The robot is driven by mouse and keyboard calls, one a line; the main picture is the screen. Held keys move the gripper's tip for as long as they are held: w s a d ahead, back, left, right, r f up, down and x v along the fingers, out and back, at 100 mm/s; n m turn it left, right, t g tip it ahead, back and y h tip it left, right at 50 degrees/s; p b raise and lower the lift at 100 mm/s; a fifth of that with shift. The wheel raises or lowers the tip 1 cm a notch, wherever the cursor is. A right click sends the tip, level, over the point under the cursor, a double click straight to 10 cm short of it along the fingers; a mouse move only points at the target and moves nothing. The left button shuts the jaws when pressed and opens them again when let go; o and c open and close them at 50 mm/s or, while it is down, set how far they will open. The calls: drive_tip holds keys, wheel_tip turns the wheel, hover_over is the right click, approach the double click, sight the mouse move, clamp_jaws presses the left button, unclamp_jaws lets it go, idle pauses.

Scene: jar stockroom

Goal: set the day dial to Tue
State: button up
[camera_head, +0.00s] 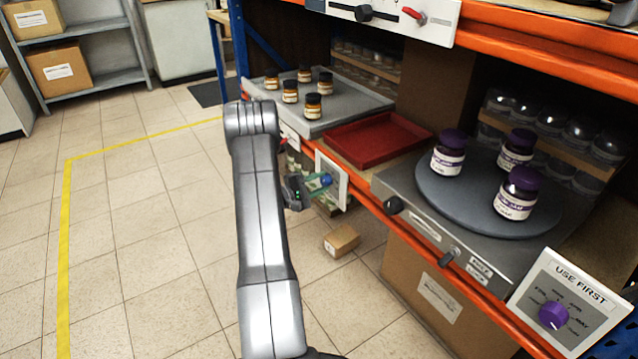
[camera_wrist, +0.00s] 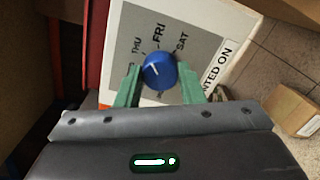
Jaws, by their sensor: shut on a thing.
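The day dial is a blue knob (camera_wrist: 160,71) on a grey face with THU, FRI and SAT showing around its upper side in the wrist view. A small white mark shows on the knob, but I cannot tell which day it points to. Tue and the lower face are hidden by my gripper. My gripper (camera_wrist: 160,84) has its green fingers on either side of the knob, shut on it. In the head view the blue knob (camera_head: 326,179) sits on a white panel (camera_head: 341,184) at the shelf's front edge, with my gripper at its left.
A purple knob (camera_head: 552,315) sits on the USE FIRST panel at the lower right. A dark turntable (camera_head: 470,205) holds purple-lidded jars. A red tray (camera_head: 375,138) and a grey tray (camera_head: 350,98) with amber jars are behind. A small carton (camera_head: 341,241) lies on the floor.

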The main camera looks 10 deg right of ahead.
drive_tip(key=n+p, duration=0.1)
drive_tip(key=n, duration=0.4)
drive_tip(key=shift+n, duration=0.4)
drive_tip(key=n+p, duration=0.2)
drive_tip(key=n, duration=0.3)
drive_tip(key=shift+p, duration=0.3)
drive_tip(key=n+p, duration=0.2)
drive_tip(key=n, duration=0.3)
drive_tip(key=shift+a+n, duration=0.1)
drive_tip(key=shift+n, duration=0.3)
drive_tip(key=n+p, duration=0.2)
drive_tip(key=n, duration=0.3)
drive_tip(key=shift+w+n, duration=0.1)
drive_tip(key=shift+n, duration=0.2)
drive_tip(key=shift+f, duration=0.1)
drive_tip(key=o, duration=1)
drive_tip(key=shift+a, duration=0.1)
